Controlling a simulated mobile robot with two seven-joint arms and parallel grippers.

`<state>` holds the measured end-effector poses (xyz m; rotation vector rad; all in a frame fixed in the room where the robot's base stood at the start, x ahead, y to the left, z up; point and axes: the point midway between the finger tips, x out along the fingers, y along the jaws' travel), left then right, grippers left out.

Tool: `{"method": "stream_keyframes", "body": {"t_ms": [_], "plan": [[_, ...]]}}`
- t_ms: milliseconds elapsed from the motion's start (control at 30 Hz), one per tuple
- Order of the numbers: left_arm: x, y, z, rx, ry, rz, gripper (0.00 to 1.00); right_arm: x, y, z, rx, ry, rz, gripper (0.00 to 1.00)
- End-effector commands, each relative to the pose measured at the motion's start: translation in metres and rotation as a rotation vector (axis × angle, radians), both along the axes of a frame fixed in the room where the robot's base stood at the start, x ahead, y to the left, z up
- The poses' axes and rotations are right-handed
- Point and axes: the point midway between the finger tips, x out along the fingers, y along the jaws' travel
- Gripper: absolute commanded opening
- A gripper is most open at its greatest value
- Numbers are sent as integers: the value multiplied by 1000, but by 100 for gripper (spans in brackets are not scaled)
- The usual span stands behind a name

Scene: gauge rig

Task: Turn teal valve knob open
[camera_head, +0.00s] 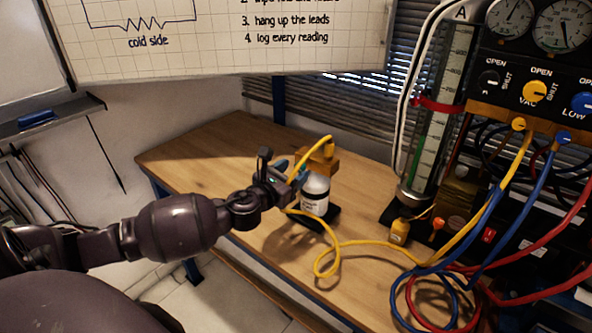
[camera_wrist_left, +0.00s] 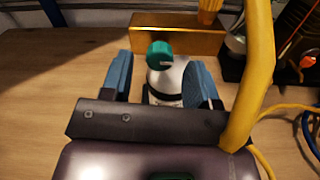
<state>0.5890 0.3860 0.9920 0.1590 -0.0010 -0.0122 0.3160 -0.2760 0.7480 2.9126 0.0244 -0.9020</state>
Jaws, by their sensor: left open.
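The teal valve knob (camera_wrist_left: 160,54) shows in the left wrist view, with a pale mark on its face. It sits at the top of a white bottle-like body (camera_wrist_left: 166,80) with a dark band. My left gripper (camera_wrist_left: 160,72) is open, one blue finger on each side of the knob and body. I see gaps beside the knob; contact lower down is hidden. In the head view the white labelled bottle (camera_head: 314,196) stands on a dark base on the bench, and my left gripper (camera_head: 288,172) is at its upper left. The knob is not clearly distinguishable there. My right gripper is not in view.
A brass block (camera_wrist_left: 180,38) stands behind the knob. A yellow hose (camera_head: 360,244) loops over the wooden bench (camera_head: 205,148) and passes close to my left gripper. A gauge panel (camera_head: 535,75), glass column (camera_head: 430,140) and coloured hoses crowd the right. The bench's left part is clear.

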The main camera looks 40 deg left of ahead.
Motion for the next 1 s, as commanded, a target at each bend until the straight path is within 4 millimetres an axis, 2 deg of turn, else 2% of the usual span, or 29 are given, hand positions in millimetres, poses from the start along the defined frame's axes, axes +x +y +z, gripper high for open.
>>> {"method": "stream_keyframes", "body": {"t_ms": [200, 533, 833, 867, 1000], "plan": [[15, 0, 0, -2, 0, -1, 55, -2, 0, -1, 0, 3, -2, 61], [17, 0, 0, -1, 0, -1, 55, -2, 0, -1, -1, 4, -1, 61], [17, 0, 0, -1, 0, -1, 9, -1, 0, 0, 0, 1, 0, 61], [17, 0, 0, -1, 0, -1, 6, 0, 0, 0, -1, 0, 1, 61], [17, 0, 0, -6, 0, 0, 6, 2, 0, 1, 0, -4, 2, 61]]}}
